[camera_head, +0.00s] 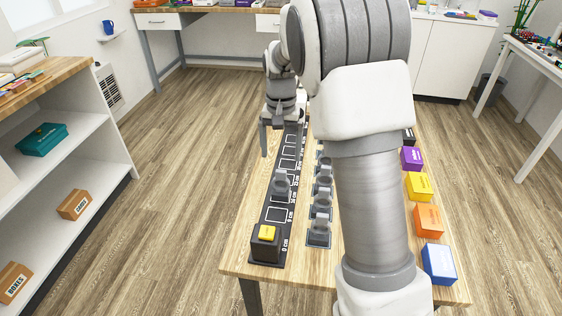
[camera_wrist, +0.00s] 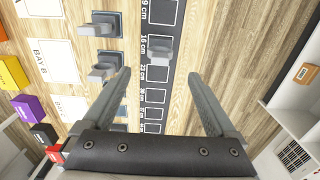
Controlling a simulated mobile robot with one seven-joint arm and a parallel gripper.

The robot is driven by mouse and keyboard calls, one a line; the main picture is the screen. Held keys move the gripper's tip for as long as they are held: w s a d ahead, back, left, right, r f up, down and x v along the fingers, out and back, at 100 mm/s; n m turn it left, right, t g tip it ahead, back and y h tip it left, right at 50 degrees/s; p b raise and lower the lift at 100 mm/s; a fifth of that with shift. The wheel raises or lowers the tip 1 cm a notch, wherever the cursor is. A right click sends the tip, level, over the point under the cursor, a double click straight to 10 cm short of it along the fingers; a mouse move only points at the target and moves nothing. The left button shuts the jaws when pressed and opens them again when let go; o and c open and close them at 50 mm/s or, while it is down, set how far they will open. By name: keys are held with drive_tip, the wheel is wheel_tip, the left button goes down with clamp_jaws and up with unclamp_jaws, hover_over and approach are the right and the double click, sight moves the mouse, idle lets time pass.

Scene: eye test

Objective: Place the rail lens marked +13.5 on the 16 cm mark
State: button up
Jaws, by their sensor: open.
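A black rail (camera_head: 254,217) with white cm marks runs along the table's left side. One grey lens (camera_head: 281,183) stands upright on the rail; in the wrist view this lens (camera_wrist: 160,48) sits beside the 16 cm label, between the 9 cm and 23 cm labels. Several other lenses (camera_head: 320,222) stand in a row right of the rail; the wrist view shows some of them (camera_wrist: 100,28) too. No lens marking is readable. My gripper (camera_wrist: 159,76) is open and empty above the rail, its fingers apart near the standing lens, not touching it.
A yellow-topped block (camera_head: 267,233) stands at the 0 cm end. Coloured boxes, including blue (camera_head: 438,262), orange (camera_head: 428,220) and purple (camera_head: 411,158), line the table's right side. My arm hides the table's middle. White shelves (camera_head: 60,145) stand at left, apart from the table.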

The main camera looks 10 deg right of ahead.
drive_tip(key=shift+r, duration=0.85)
drive_tip(key=s+r+n+t, duration=0.2)
drive_tip(key=s+r+t, duration=0.1)
drive_tip(key=s+r, duration=0.9)
drive_tip(key=s+n+t, duration=0.2)
drive_tip(key=s, duration=1.4)
drive_tip(key=shift+s+f+n+t, duration=0.2)
drive_tip(key=shift+n+t, duration=0.1)
wheel_tip(320, 180, up, 9)
drive_tip(key=p, duration=0.8)
drive_tip(key=shift+f+p, duration=0.15)
drive_tip(key=shift+p, duration=0.25)
